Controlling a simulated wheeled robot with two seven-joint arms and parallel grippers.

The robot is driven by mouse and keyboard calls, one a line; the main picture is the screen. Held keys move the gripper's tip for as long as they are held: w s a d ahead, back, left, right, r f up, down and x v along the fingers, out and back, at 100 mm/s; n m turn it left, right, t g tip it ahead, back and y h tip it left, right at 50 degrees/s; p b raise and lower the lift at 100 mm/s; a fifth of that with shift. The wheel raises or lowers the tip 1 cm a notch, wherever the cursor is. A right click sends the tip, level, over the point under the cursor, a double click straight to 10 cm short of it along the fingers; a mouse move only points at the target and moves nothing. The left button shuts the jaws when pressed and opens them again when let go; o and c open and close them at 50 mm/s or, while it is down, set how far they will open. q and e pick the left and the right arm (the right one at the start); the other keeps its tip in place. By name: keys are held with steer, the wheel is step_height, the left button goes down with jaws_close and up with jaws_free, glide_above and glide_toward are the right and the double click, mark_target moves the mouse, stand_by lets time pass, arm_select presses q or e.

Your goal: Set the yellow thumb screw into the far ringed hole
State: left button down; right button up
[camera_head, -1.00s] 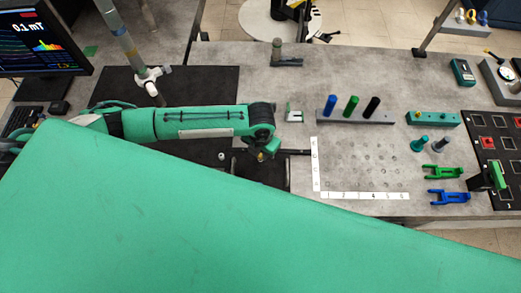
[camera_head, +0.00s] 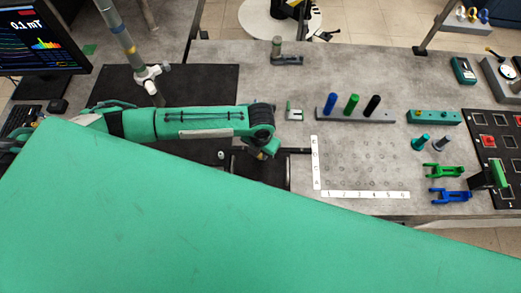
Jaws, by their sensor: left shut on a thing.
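My left gripper (camera_head: 266,151) hangs at the end of my green arm, left of the plate's hole grid, over the dark gap at the bench edge. It is shut on a small yellow thing, which looks like the yellow thumb screw (camera_head: 261,155); only a speck of it shows. The grid of holes (camera_head: 365,160) lies to the right, between the letter strip and the number strip. Rings on the holes are too small to tell, so I cannot say which is the far ringed hole. My right gripper is not in view.
A grey rack (camera_head: 355,116) with blue, green and black pegs stands behind the grid. Right of the grid are a green block (camera_head: 433,117), teal and grey knobs (camera_head: 419,143), and green (camera_head: 443,171) and blue (camera_head: 449,196) forks. My large green panel covers the foreground.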

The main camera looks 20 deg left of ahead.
arm_select(q)
steer(key=shift+f, duration=0.5)
stand_by(0.5)
steer(key=m, duration=0.5)
steer(key=shift+s, duration=0.1)
steer(key=c, duration=1.1)
jaws_free()
steer(key=shift+c, duration=0.2)
step_height(320, 180, up, 14)
steer(key=b, duration=0.3)
steer(key=shift+f+b, duration=0.15)
steer(key=shift+b, duration=0.25)
